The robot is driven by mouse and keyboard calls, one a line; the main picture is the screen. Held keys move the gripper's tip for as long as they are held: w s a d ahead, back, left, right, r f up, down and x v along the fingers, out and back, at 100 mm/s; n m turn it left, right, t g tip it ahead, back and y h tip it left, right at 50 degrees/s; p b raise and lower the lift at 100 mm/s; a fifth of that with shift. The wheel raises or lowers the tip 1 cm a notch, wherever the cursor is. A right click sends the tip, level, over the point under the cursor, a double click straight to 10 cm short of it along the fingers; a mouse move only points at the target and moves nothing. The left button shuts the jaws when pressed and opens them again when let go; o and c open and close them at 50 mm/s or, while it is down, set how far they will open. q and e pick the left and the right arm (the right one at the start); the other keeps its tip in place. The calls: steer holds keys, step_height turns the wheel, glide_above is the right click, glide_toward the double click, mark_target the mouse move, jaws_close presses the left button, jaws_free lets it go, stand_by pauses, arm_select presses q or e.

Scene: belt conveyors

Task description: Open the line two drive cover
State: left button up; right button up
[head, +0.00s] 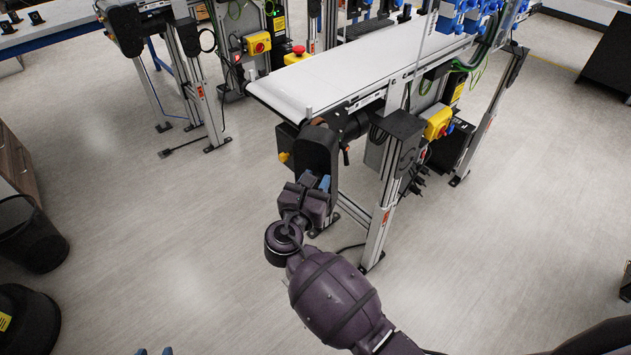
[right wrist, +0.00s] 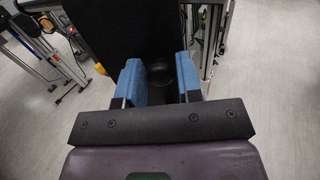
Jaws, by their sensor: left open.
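A dark drive cover (head: 316,150) hangs at the near end of the front white belt conveyor; I cannot read a line number on it. In the right wrist view, its black face (right wrist: 115,30) fills the top middle. My right gripper (head: 317,181) is right in front of the cover's lower part. Its blue fingers (right wrist: 161,80) stand apart, with a dark round knob (right wrist: 160,72) showing between them; I cannot tell whether they touch it. The cover looks closed. My left gripper (head: 153,352) shows only its two blue fingertips, apart and empty, at the bottom edge.
The front conveyor's white belt (head: 350,65) runs back to the right, on metal legs (head: 380,225). A yellow switch box (head: 437,122) is on its side. A second conveyor stands behind on the left. Dark bins (head: 30,235) are at the far left. The floor between is clear.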

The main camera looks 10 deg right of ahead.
steer(key=o, duration=0.3)
stand_by(0.4)
